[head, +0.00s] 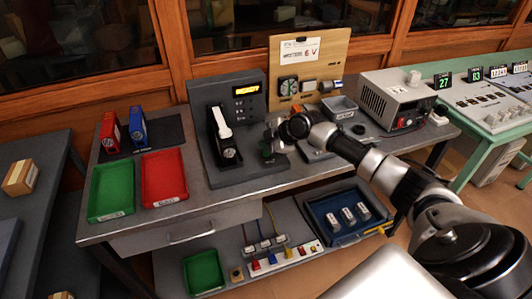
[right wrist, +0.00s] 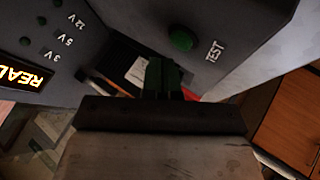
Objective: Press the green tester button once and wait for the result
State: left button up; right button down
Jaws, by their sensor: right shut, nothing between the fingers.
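The tester (head: 240,155) is a dark grey unit on the metal workbench, with a lit amber display (head: 246,89) reading READY. In the right wrist view the round green button (right wrist: 183,38) sits on a grey face beside the word TEST. My right gripper (right wrist: 163,75) is shut and empty, its green fingertips just short of the button in the picture; contact is not visible. In the head view the right gripper (head: 267,152) is over the tester's right side, and I cannot make out the button there. My left gripper is not in view.
A black-and-white device (head: 224,135) stands on the tester's left side. Green (head: 111,190) and red (head: 163,178) trays lie farther left. A wooden board (head: 309,65) with a label stands behind, and a grey power supply (head: 397,95) is to the right.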

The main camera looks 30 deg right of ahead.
aim_at(266, 154)
jog(key=shift+f+b, duration=0.35)
jog(key=shift+f, duration=0.1)
jog(key=shift+f+b, duration=0.35)
jog(key=shift+f, duration=0.1)
dwell(0.8)
jog(key=shift+r, duration=0.1)
jog(key=shift+r+p, duration=0.65)
jog(key=shift+r, duration=0.15)
jog(key=shift+r+p, duration=1.9)
jog(key=shift+r, duration=0.65)
jog(key=shift+f, duration=0.1)
